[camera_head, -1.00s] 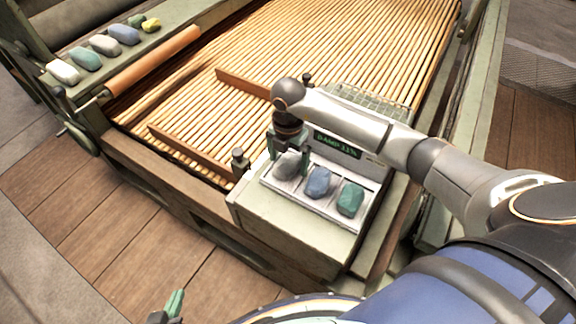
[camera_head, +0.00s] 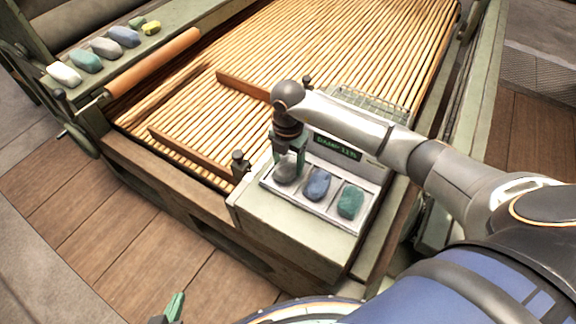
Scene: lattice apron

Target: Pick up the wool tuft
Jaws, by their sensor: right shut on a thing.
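A grey wool tuft (camera_head: 285,173) sits in the leftmost compartment of a pale tray (camera_head: 330,213) on the green box at the front of the machine. My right gripper (camera_head: 288,165) points down over it and is shut on it, with the fingers on its sides. A blue tuft (camera_head: 317,185) and a teal tuft (camera_head: 350,202) lie in the compartments to its right. My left gripper (camera_head: 174,308) shows only partly at the bottom edge; whether it is open cannot be made out.
Several coloured tufts (camera_head: 105,47) lie on the ledge at upper left, beside an orange-brown roller (camera_head: 153,62). A slatted lattice bed (camera_head: 330,50) fills the middle. A display panel (camera_head: 337,147) stands behind the tray. A short post (camera_head: 240,163) rises left of the tray.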

